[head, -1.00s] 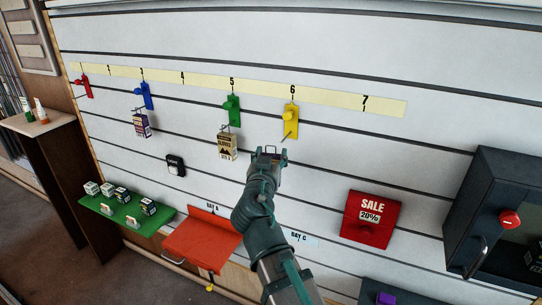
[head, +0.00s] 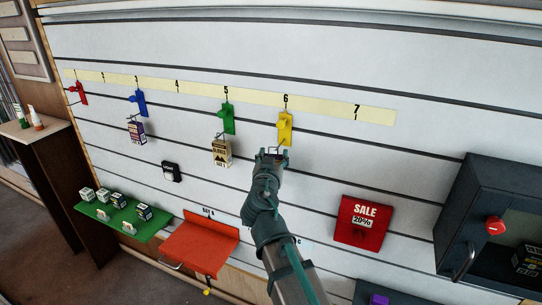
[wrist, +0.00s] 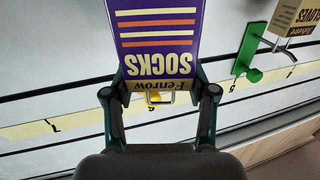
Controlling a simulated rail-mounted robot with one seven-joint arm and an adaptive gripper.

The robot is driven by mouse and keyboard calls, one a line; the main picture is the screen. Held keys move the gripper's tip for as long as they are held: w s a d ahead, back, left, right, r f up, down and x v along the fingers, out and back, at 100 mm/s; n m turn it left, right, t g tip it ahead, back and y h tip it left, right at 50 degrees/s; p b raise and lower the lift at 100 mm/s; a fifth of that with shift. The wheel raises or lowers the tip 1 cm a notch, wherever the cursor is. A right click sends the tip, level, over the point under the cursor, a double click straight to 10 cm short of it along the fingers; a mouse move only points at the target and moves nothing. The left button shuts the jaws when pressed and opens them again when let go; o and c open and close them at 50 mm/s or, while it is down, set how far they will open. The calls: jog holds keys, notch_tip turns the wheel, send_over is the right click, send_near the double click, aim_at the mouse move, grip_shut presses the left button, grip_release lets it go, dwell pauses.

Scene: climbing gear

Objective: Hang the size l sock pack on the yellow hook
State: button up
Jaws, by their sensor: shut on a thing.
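My gripper (head: 270,154) is shut on a purple sock pack (wrist: 155,40), which has orange and white stripes and reads "SOCKS" upside down in the wrist view. Its size mark cannot be read. In the head view my gripper mostly hides the pack. The yellow hook (head: 285,127) is on the wall under number 6, just above and slightly right of my gripper. A yellow part of it (wrist: 168,97) shows between the fingers in the wrist view, behind the pack's lower edge. The pack appears apart from the hook, though contact is hard to judge.
A green hook (head: 228,118) to the left holds a tan gloves pack (head: 221,154). A blue hook (head: 138,103) holds a purple-and-white pack (head: 136,132). A red sale box (head: 363,222) and a dark cabinet (head: 462,195) are at right. An orange shelf (head: 200,245) is below left.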

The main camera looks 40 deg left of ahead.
jog(key=shift+w+a+p, duration=0.25)
jog(key=shift+w+p, duration=0.3)
jog(key=shift+w, duration=0.4)
jog(key=shift+w+a+f+b, duration=0.1)
jog(key=shift+w+f+b, duration=0.2)
jog(key=shift+b, duration=0.15)
jog(key=shift+w+f+b, duration=0.25)
jog(key=shift+w+b, duration=0.1)
jog(key=shift+b, duration=0.5)
jog(key=shift+w+b, duration=0.1)
jog(key=shift+b, duration=0.25)
jog(key=o, duration=1.3)
jog(key=shift+c, duration=0.2)
jog(key=v, duration=1.2)
